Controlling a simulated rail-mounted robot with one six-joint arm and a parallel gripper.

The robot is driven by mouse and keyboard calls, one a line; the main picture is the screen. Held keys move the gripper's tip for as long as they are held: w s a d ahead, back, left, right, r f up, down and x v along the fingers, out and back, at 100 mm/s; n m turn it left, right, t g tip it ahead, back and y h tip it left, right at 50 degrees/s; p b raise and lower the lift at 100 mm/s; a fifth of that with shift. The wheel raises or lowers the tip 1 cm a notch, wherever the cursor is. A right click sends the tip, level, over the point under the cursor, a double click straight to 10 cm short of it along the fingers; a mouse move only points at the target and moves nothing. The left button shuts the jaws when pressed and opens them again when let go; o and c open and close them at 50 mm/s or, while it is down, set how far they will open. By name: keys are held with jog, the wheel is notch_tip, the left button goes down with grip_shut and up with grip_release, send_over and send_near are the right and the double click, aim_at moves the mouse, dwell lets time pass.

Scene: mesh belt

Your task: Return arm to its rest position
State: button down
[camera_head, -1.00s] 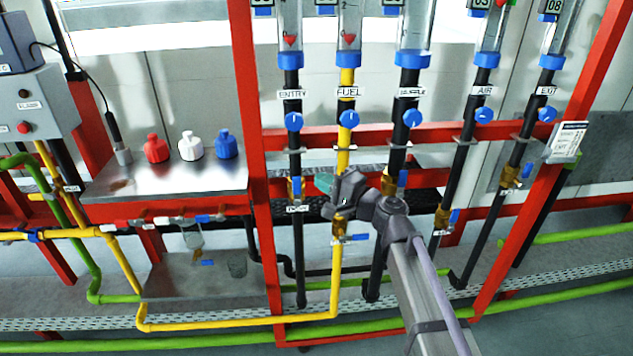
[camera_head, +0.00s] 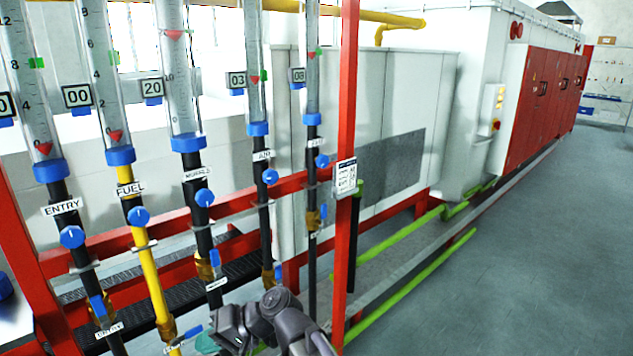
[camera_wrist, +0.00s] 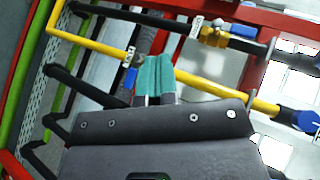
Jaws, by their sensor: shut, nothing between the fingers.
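My arm (camera_head: 288,325) rises from the bottom edge of the head view, in front of the pipe rack. My gripper (camera_head: 207,344) is at the lower left of it, with only a bit of its teal fingers showing. In the wrist view the teal fingers of my gripper (camera_wrist: 155,65) lie together, shut and empty. Behind them the yellow fuel pipe (camera_wrist: 205,83) crosses the picture, and a blue valve handle (camera_wrist: 130,78) shows just left of the fingers. The distance between fingers and pipes is hard to tell.
The red frame (camera_head: 347,120) carries several glass flowmeters (camera_head: 181,70) with blue knobs. Green pipes (camera_head: 410,290) run low along the right. A large white machine with red doors (camera_head: 540,105) stands behind. The grey floor (camera_head: 540,250) at right is clear.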

jog(key=d+m+t+h+p, duration=0.2)
jog(key=d+m+h+p, duration=0.2)
jog(key=d, duration=3.9)
jog(key=h+p, duration=0.3)
jog(key=h, duration=0.5)
jog(key=shift+w+f+p, duration=0.2)
jog(key=shift+w+p, duration=0.05)
jog(key=shift+p, duration=0.1)
